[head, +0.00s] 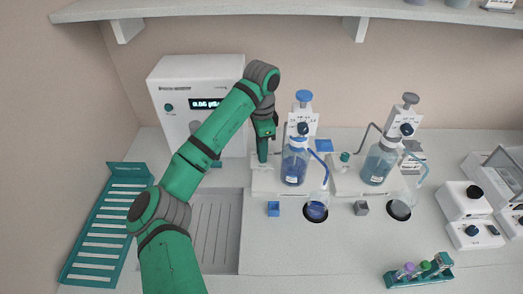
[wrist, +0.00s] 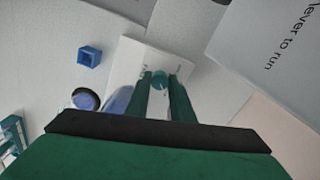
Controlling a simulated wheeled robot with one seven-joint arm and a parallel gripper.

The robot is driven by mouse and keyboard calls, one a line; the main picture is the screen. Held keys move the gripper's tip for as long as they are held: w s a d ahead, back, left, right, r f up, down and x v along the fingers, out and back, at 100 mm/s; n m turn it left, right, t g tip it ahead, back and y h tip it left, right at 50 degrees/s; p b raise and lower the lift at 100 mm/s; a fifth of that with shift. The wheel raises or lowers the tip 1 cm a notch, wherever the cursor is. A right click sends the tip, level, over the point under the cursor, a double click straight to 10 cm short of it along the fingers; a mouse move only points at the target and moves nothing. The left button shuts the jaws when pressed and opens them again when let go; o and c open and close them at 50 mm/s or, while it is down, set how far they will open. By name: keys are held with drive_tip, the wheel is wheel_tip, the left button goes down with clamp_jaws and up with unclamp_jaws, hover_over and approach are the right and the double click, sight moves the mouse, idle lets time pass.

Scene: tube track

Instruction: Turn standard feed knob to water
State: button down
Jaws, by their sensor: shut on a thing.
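My gripper (head: 262,158) reaches down to the white base plate (head: 272,186) left of the blue-liquid bottle in the head view. In the wrist view its two green fingers (wrist: 161,84) are shut on a small round teal knob (wrist: 160,79), one finger on each side. Small dark print sits on the plate on both sides of the knob, too small to read, so its setting cannot be told. In the head view the fingers hide this knob.
The blue-liquid bottle (head: 295,165) with its blue-topped dispenser stands close right of my gripper. A second bottle (head: 378,163) and another teal knob (head: 345,156) are further right. A white instrument (head: 172,110) stands behind my arm. A blue cube (wrist: 89,56) lies nearby.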

drive_tip(key=shift+r, duration=0.15)
drive_tip(key=c, duration=1.5)
unclamp_jaws()
drive_tip(key=shift+c, duration=0.2)
wheel_tip(320, 180, up, 11)
drive_tip(key=shift+f, duration=0.2)
